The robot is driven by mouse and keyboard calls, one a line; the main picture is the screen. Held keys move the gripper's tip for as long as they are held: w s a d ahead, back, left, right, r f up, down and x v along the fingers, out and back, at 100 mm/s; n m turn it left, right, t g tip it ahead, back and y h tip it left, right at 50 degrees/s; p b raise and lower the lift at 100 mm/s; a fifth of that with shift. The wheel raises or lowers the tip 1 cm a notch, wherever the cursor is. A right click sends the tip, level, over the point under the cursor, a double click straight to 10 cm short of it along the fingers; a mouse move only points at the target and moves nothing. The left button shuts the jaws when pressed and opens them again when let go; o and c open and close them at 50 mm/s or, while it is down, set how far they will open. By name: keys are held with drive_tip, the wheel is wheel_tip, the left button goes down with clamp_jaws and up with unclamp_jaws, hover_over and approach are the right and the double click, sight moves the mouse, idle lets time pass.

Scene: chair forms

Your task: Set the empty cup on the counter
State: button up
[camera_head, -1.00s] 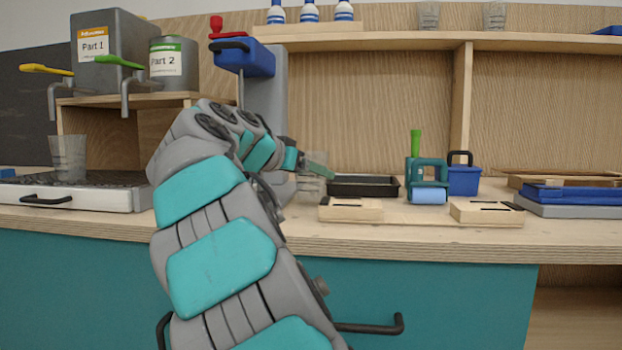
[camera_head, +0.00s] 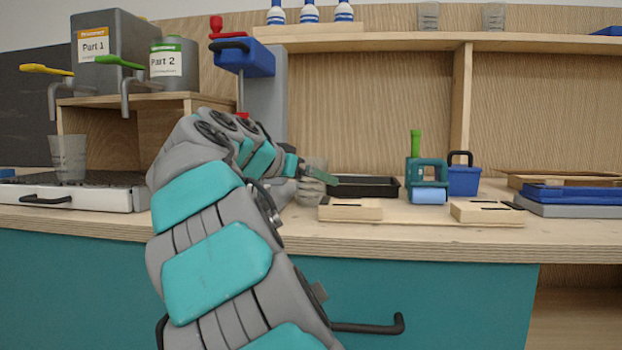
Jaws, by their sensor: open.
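A clear, ribbed cup (camera_head: 312,190) is at the counter (camera_head: 440,229), just left of the black tray. It looks upright, and its base appears to rest at counter level. My gripper (camera_head: 318,174) is at this cup, with a green finger across its upper part. The jaws are open; the far finger and any contact are hard to make out. Another clear cup (camera_head: 68,157) stands on the dispenser tray (camera_head: 105,199) at the left. Whether either cup holds anything is too unclear to tell.
Two more cups are on the shelf (camera_head: 390,41). The counter's front strip is clear.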

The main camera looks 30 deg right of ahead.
drive_tip(key=shift+r, duration=0.25)
drive_tip(key=v, duration=1.2)
drive_tip(key=shift+f, duration=0.1)
drive_tip(key=shift+a, duration=0.1)
